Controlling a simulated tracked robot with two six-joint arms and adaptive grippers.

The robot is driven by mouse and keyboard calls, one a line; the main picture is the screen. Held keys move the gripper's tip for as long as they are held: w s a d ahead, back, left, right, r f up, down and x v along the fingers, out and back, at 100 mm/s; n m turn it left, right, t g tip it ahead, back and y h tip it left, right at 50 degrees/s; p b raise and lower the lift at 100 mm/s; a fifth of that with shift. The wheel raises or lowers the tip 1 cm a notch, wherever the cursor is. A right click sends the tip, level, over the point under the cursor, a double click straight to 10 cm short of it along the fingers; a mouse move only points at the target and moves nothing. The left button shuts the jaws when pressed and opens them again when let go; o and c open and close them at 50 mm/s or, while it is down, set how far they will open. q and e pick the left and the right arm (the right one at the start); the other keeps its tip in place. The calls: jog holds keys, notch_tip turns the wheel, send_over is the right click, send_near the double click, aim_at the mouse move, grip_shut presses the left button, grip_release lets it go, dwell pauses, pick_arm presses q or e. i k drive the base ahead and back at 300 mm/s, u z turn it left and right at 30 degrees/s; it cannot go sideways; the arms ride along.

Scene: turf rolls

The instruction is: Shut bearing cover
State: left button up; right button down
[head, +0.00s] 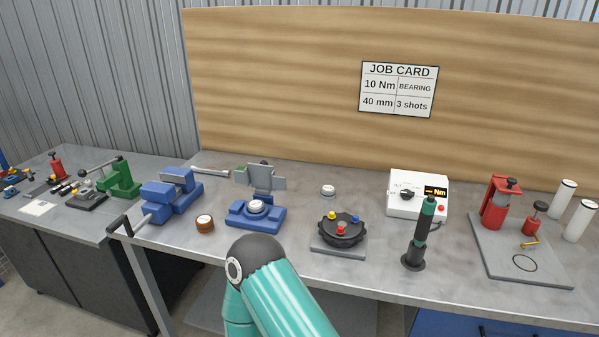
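A blue bearing housing (240,219) sits on the bench left of the middle. A silver round bearing (257,206) lies in its seat. A grey bearing cover (262,178) stands upright behind the seat, swung open, with a dark knob at its top. One of my teal arm links rises from the bottom middle, and its dark joint is just in front of the housing in the picture. Neither of my grippers shows.
Right are a black rotary fixture (341,231), a teal-and-black driver (421,232), a white controller (406,197) and a red press (494,204). Bare bench lies between them.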

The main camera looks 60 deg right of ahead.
aim_at(261, 177)
jog(key=k, duration=0.8)
jog(key=z, duration=1.1)
jog(key=i, duration=0.8)
jog(key=z, duration=0.2)
